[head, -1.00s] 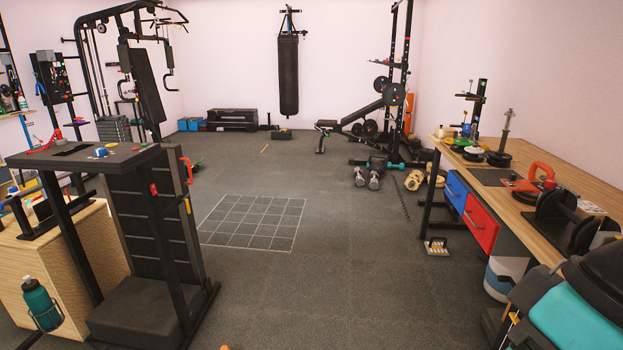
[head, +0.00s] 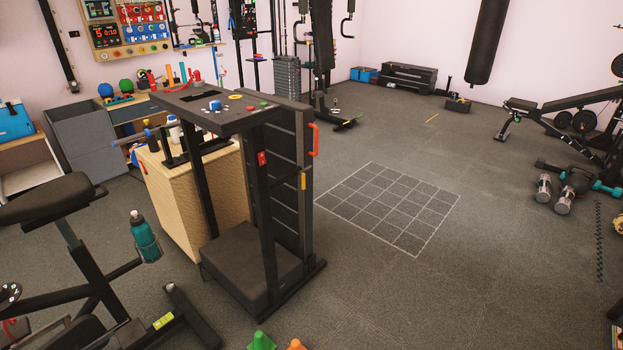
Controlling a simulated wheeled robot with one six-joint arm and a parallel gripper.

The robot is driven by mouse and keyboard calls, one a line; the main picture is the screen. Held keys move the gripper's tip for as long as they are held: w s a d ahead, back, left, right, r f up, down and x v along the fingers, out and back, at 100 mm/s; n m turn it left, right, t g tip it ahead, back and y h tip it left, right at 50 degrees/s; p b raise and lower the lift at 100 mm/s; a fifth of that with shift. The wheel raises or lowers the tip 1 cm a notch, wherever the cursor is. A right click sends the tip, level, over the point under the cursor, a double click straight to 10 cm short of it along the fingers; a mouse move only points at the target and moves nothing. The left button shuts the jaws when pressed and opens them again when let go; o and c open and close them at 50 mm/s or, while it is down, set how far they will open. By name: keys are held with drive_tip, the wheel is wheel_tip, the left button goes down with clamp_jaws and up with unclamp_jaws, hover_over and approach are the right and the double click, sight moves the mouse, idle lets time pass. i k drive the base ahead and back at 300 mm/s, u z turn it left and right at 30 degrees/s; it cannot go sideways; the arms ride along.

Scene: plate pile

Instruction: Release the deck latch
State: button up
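A black machine with a flat console (head: 215,108) on two uprights stands left of the middle in the head view. Its slatted dark deck (head: 287,175) is folded upright behind the console. A small red part (head: 262,158) sits on the near upright. An orange-red handle (head: 315,139) is on the deck's right edge, with a yellow part (head: 303,181) below it. I cannot tell which of these is the deck latch. My gripper is not in view.
A wooden box (head: 190,200) stands just left of the machine. An exercise bike (head: 75,250) is at the left front. Green (head: 262,341) and orange (head: 296,344) cones are at the bottom edge. Floor around the white grid (head: 390,205) is clear; dumbbells (head: 563,200) lie right.

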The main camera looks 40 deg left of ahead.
sight(301, 173)
drive_tip(key=z, duration=0.25)
drive_tip(key=k, duration=1.05)
drive_tip(key=u, duration=1.45)
drive_tip(key=i, duration=0.65)
